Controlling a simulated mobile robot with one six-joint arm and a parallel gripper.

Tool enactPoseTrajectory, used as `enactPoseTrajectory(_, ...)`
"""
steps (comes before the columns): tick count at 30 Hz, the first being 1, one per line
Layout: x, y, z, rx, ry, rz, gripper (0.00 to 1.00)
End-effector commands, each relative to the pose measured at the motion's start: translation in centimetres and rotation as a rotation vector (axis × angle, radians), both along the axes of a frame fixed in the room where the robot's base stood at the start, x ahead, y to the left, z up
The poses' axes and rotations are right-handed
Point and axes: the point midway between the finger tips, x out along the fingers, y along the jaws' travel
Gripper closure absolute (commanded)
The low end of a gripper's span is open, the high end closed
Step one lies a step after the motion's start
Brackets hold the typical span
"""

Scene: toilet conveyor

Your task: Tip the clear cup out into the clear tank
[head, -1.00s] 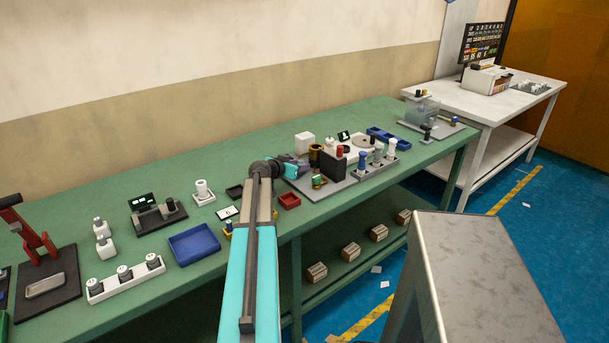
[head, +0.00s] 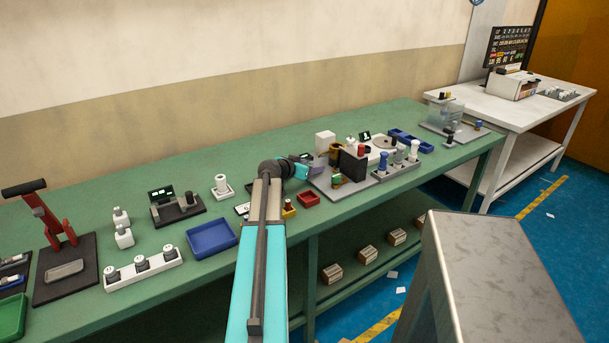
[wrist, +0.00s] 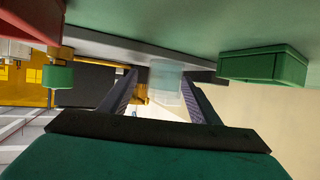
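A small clear, pale bluish cup (wrist: 167,84) shows between my fingers in the wrist view, which looks upside down. It seems to stand on the grey plate, and I cannot make it out in the head view. My gripper (head: 318,164) is low over the green bench at the left edge of the grey plate; in the wrist view (wrist: 161,76) its fingers are apart, with a gap on the cup's left side. The right finger overlaps the cup's edge; contact is unclear. The clear tank (head: 445,118) stands at the bench's far right end.
A black block (head: 352,167), a green-capped vial (head: 337,180) and a rack of capped bottles (head: 398,170) crowd the area right of my gripper. A red bin (head: 308,199) lies in front. A green box (wrist: 265,66) is beside the fingers.

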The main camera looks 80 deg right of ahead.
Motion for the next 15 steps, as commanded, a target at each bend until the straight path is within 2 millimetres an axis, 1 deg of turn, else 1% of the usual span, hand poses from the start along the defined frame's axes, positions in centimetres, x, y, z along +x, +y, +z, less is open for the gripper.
enactPoseTrajectory(9, -0.10, 0.04, 0.02, 0.000, 0.000, -0.001, 0.44)
enactPoseTrajectory(15, 0.24, 0.83, 0.28, 0.000, 0.000, -0.001, 0.44)
